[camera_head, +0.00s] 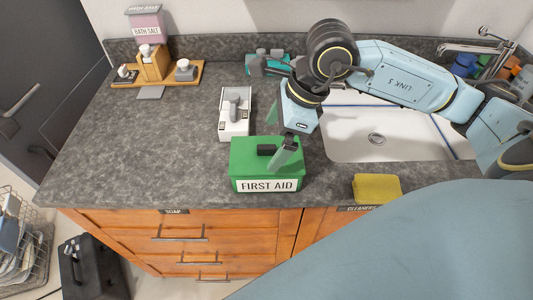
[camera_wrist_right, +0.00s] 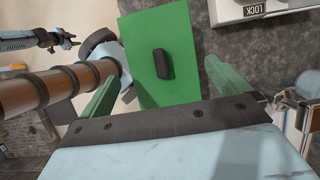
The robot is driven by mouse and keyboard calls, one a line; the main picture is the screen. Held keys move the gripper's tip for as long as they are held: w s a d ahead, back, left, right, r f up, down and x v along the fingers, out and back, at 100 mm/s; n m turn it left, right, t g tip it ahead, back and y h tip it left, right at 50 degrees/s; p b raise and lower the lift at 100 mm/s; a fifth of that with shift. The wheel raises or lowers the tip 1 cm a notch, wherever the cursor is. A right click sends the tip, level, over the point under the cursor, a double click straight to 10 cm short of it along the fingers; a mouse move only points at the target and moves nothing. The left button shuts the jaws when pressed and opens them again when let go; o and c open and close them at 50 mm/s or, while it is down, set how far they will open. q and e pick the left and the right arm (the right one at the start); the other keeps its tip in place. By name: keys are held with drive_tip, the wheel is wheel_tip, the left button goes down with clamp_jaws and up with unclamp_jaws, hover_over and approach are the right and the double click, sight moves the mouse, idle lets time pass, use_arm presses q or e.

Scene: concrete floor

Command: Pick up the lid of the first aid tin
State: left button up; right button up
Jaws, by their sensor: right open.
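The green first aid tin (camera_head: 266,185) stands on the counter near its front edge, its white label facing front. Its green lid (camera_head: 243,149) is on top and carries a black handle (camera_head: 266,150). In the right wrist view the lid (camera_wrist_right: 143,40) and its upright-looking dark handle (camera_wrist_right: 163,65) show from above. My right gripper (camera_head: 280,133) is open over the lid, its green fingers spread. In the right wrist view the handle lies between the open fingers (camera_wrist_right: 162,70), with gaps on both sides.
A white box (camera_head: 235,127) with grey parts sits behind the tin. A sink (camera_head: 376,138) lies right and a yellow sponge-like block (camera_head: 377,188) at the front edge. A wooden tray (camera_head: 190,76) with bottles stands back left. The left counter is clear.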

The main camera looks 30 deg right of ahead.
sight(269, 146)
drive_tip(key=x, duration=0.4)
drive_tip(key=shift+d, duration=0.15)
drive_tip(key=shift+w+f, duration=0.1)
drive_tip(key=shift+f, duration=0.1)
drive_tip(key=shift+c, duration=0.3)
drive_tip(key=c, duration=0.6)
use_arm(q)
drive_tip(key=shift+r, duration=0.1)
